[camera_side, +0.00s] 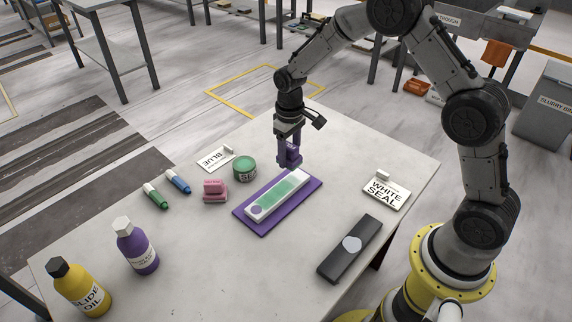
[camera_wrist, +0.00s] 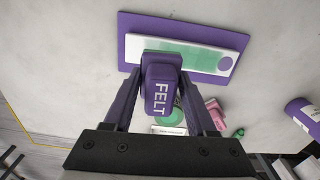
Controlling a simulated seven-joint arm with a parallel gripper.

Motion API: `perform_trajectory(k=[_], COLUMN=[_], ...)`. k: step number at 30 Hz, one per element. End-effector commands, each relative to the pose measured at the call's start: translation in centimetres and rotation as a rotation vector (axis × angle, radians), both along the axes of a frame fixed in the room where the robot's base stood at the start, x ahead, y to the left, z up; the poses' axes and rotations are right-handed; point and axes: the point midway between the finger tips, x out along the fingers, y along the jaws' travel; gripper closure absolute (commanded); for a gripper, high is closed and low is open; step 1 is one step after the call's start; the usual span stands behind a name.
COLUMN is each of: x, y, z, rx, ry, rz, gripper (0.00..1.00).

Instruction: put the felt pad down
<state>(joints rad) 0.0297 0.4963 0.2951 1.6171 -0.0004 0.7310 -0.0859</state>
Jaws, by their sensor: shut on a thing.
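The felt pad (camera_wrist: 161,88) is a purple block marked FELT, held between the two fingers of my gripper (camera_wrist: 160,76) in the wrist view. In the side view the pad (camera_side: 294,154) is a small purple shape at the end of my gripper (camera_side: 289,160). My gripper is shut on it, over or just behind the far end of a long white block with a green top face (camera_side: 279,193). That block lies on a purple mat (camera_side: 243,213). The pad hides part of the block's edge in the wrist view. I cannot tell whether the pad touches the block.
A green jar (camera_side: 244,170), a pink block (camera_side: 215,191) and two markers (camera_side: 167,188) lie left of the mat. Purple (camera_side: 138,250) and yellow (camera_side: 79,288) bottles stand front left. Bare slab surrounds the mat.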

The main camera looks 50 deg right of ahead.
Motion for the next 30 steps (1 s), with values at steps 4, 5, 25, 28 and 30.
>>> perform_trajectory(k=[4,5,25,28,30], x=[0.1,0.1,5.9,7.7,8.9], y=[-0.3,-0.6,-6.4,-6.7,-6.9], z=[0.1,0.2,-0.3,-1.1,-1.7], rx=[0.000,0.000,0.000,0.000,0.000], ry=[-0.001,-0.001,-0.001,-0.001,0.000], rz=[-0.003,-0.007,-0.056,-0.056,-0.056], gripper=[0.88,0.88,0.88,0.88,0.88])
